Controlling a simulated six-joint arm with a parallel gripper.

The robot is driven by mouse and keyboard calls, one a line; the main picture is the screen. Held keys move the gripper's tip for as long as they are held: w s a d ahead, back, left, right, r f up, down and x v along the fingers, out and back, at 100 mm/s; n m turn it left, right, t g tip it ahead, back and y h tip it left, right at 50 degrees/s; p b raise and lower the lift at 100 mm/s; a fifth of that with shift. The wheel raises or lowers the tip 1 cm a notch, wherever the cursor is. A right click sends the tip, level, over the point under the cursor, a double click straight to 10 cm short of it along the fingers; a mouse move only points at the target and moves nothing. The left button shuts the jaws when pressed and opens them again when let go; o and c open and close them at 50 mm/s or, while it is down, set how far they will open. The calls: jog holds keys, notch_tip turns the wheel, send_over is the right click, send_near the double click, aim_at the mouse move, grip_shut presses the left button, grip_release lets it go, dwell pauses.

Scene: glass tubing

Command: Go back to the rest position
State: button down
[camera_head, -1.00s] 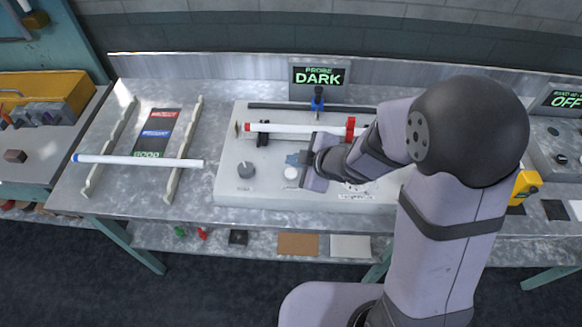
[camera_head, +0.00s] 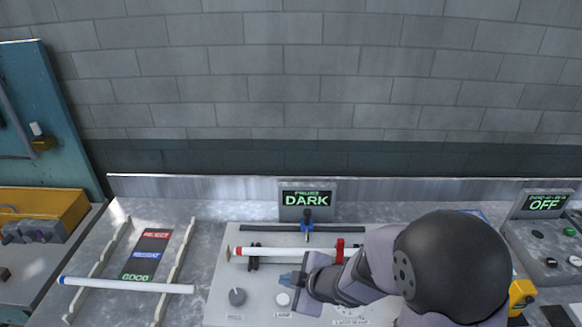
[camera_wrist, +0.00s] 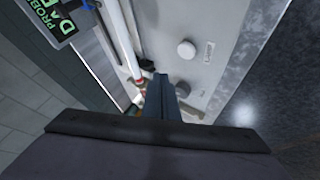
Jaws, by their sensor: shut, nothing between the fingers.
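My gripper (camera_head: 284,279) hangs over the pale test panel (camera_head: 258,312), above and just beyond the white button (camera_head: 283,299). Its fingers also show in the wrist view (camera_wrist: 160,84), shut with nothing between them. A white glass tube (camera_head: 285,252) with a red collar lies on the panel's supports, behind the gripper; part of it is hidden by my arm. It also shows in the wrist view (camera_wrist: 120,40). The blue probe (camera_head: 307,222) stands behind the tube, below a display (camera_head: 307,199) reading DARK.
A second white tube (camera_head: 130,286) with a blue end lies across the two rails of the left rack, near the GOOD label (camera_head: 135,277). A dark knob (camera_head: 237,296) stands on the panel. An OFF display (camera_head: 545,203) is at right. The wall behind is bare.

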jog(key=d+f+m+h, duration=0.1)
jog(key=d, duration=0.1)
jog(key=s+d+f+m+h, duration=0.1)
jog(key=d, duration=0.1)
jog(key=s+d+f+m+g+h, duration=0.1)
jog(key=d+f, duration=0.1)
jog(key=shift+d+m+h, duration=0.3)
jog(key=shift+d+h, duration=0.1)
jog(key=s+d+f+m+g+h, duration=0.1)
jog(key=d, duration=0.1)
jog(key=s+d+m+g+h, duration=0.1)
jog(key=s+d, duration=0.1)
jog(key=s+d+f+m, duration=0.1)
jog(key=s+d, duration=0.1)
jog(key=shift+s+f+m+g+h, duration=0.25)
jog(key=shift+f+m+g+h, duration=0.05)
jog(key=shift+m+g+h, duration=0.1)
jog(key=s+d+r+m+g, duration=0.1)
jog(key=s+m+g, duration=0.25)
jog(key=s, duration=0.35)
jog(key=s+d+r+m+g, duration=0.2)
jog(key=s+m, duration=0.2)
jog(key=s, duration=0.2)
jog(key=shift+w+d+r+m+t+y+b, duration=0.15)
jog(key=shift+w+d+r+m+t+b, duration=0.05)
jog(key=shift+w+r+m+t+b, duration=0.4)
jog(key=shift+w+d+r+m+t+y+b, duration=0.2)
jog(key=shift+w+r+m+t+b, duration=0.25)
jog(key=shift+r+t, duration=0.2)
